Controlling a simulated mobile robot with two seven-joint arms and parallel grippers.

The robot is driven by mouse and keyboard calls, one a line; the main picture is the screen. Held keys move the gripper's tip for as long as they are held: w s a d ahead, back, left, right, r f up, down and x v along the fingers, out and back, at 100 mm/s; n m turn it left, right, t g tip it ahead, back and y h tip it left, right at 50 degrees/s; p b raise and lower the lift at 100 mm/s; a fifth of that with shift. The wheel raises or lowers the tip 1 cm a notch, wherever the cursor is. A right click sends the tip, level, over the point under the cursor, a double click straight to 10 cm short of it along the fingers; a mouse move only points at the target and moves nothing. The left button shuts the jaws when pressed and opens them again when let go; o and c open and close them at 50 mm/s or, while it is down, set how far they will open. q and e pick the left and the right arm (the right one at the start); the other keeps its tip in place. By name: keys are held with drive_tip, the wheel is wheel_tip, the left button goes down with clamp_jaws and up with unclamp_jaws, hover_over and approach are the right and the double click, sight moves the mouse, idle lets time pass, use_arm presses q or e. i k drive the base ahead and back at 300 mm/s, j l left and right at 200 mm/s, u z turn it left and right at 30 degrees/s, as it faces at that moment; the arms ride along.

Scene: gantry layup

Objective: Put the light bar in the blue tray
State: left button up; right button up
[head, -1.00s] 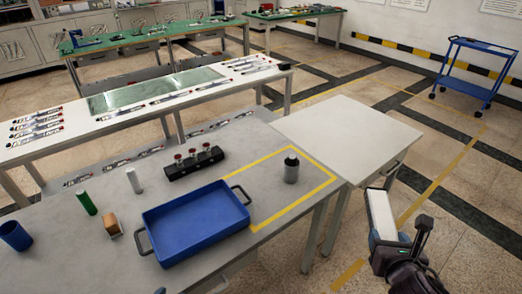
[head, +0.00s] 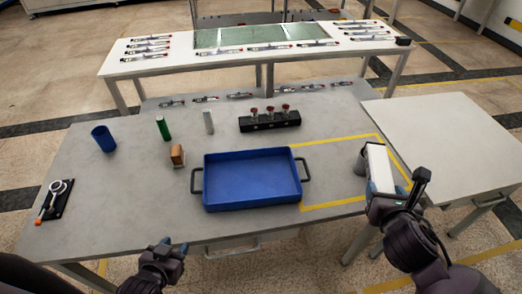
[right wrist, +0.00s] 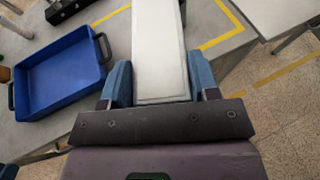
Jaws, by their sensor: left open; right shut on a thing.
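The light bar (head: 380,166), a long pale block, is shut in my right gripper (head: 381,192) and held up near the table's right front part. The right wrist view shows the bar (right wrist: 160,50) between both blue fingers (right wrist: 157,85). The blue tray (head: 252,204) lies on the grey table, to the left of the bar, with a dark handle at each end. It looks empty. It also shows at the left of the right wrist view (right wrist: 22,100). My left gripper (head: 167,246) is open and empty at the table's front edge, left of the tray.
Behind the tray stand a black block with red-topped pieces (head: 270,121), a pale grey post (head: 208,122), a green cylinder (head: 163,128) and a brown block (head: 177,155). A blue cup (head: 103,139) is at left.

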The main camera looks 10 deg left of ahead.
sight(243, 189)
drive_tip(key=i+l+u, duration=0.1)
drive_tip(key=u, duration=0.35)
drive_tip(key=i+l+u, duration=0.1)
drive_tip(key=l+u, duration=0.2)
drive_tip(key=u, duration=0.15)
drive_tip(key=l+u, duration=0.25)
drive_tip(key=u, duration=0.2)
drive_tip(key=l+u, duration=0.25)
drive_tip(key=u, duration=0.2)
drive_tip(key=l+u, duration=0.55)
drive_tip(key=l, duration=0.2)
drive_tip(key=i, duration=0.05)
